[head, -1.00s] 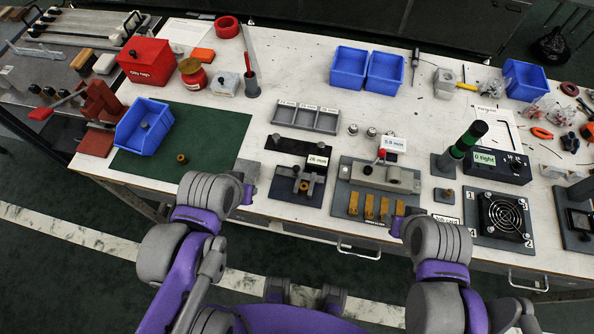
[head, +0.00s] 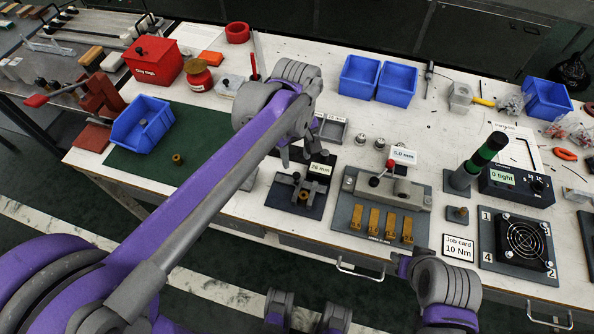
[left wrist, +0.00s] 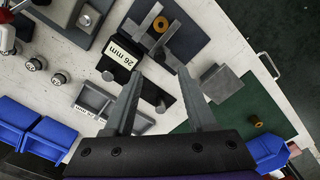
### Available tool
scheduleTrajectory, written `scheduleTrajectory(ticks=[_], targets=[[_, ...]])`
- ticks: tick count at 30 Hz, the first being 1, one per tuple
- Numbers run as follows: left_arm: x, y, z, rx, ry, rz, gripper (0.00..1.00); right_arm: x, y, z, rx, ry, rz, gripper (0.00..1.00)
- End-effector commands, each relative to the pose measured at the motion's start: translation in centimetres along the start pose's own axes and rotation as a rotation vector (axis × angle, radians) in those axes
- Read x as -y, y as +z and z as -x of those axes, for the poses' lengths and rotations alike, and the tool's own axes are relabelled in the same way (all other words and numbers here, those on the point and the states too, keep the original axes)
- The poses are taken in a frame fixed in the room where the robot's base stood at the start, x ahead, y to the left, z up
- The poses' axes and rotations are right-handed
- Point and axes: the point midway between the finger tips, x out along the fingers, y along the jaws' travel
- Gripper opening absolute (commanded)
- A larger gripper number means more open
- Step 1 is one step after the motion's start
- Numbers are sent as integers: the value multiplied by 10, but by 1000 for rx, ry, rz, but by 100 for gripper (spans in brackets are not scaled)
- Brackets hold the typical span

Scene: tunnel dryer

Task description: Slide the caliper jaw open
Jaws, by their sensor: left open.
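The caliper (head: 290,180) is a grey jawed fixture on a dark plate in the middle of the bench, with a "26 mm" label (head: 319,169) behind it. My left gripper (head: 303,154) is open and empty above the rear side of the caliper. In the left wrist view its two fingers (left wrist: 159,75) point toward the jaws. Contact cannot be told. My right arm shows at lower right, but its gripper is not visible.
A grey divided tray (head: 333,130) lies behind, partly hidden by my left arm. A plate with brass blocks (head: 375,222) stands just right. A blue bin (head: 142,124) sits on the green mat (head: 200,165) at left.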

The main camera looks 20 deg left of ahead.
Motion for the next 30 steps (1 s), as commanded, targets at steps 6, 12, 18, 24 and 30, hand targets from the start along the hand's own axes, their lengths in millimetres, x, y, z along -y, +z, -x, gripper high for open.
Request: scheduleTrajectory(ticks=[6,12,18,24,30], targets=[[0,0,-44,0,1,-1,56,0,4,-6,2,0,0,44],[0,0,-67,-1,1,-1,56,0,5,-9,3,0,0,44],[0,0,-73,-1,1,-1,56,0,6,-10,4,0,0,44],[0,0,-72,-1,1,-1,53,0,6,-10,3,0,0,44],[0,0,-72,-1,1,-1,17,0,6,-10,3,0,0,44]])
